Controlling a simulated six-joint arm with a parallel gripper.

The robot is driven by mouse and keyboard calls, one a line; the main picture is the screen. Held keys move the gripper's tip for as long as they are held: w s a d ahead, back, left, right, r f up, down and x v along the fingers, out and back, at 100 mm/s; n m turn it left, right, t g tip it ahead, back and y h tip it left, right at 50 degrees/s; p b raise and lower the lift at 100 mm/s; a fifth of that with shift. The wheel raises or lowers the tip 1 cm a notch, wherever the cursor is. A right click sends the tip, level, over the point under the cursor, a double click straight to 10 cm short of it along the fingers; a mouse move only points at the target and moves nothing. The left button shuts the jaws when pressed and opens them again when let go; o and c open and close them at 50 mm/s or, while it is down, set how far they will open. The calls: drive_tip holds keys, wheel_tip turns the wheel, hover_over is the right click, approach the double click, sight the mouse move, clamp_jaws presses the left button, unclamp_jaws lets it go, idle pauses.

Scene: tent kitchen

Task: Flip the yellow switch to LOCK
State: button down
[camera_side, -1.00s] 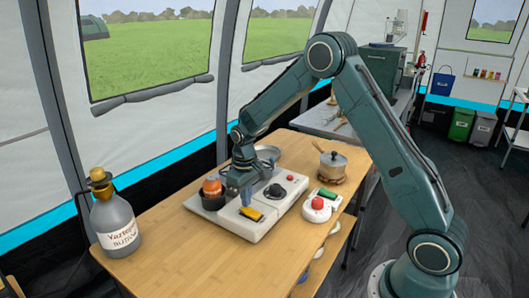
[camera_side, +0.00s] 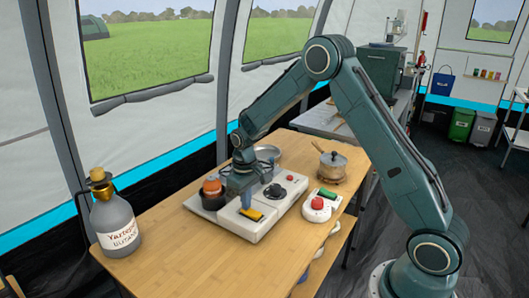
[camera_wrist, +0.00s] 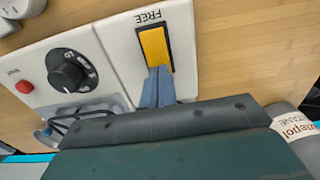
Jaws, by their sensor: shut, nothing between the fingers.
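The yellow switch (camera_wrist: 155,48) sits in a dark slot on a white panel (camera_wrist: 118,35). The word FREE is printed beyond its far end in the wrist view; any lettering at the near end is hidden by my gripper. My gripper (camera_wrist: 158,76) is shut and empty, its blue-grey fingertips together at the near end of the yellow switch. I cannot tell whether they touch it. In the side view the yellow switch (camera_side: 250,214) is on the front left of the white unit, with my gripper (camera_side: 246,203) just behind it.
A black dial (camera_wrist: 70,72) and red button (camera_wrist: 25,87) are beside the switch. A black pot with an orange top (camera_side: 212,188), a white box with a red button (camera_side: 317,205), a saucepan (camera_side: 333,162) and a grey bottle (camera_side: 117,225) stand around. The front tabletop is clear.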

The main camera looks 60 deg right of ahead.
drive_tip(key=shift+f, duration=0.2)
drive_tip(key=shift+r, duration=3.55)
drive_tip(key=shift+r, duration=0.1)
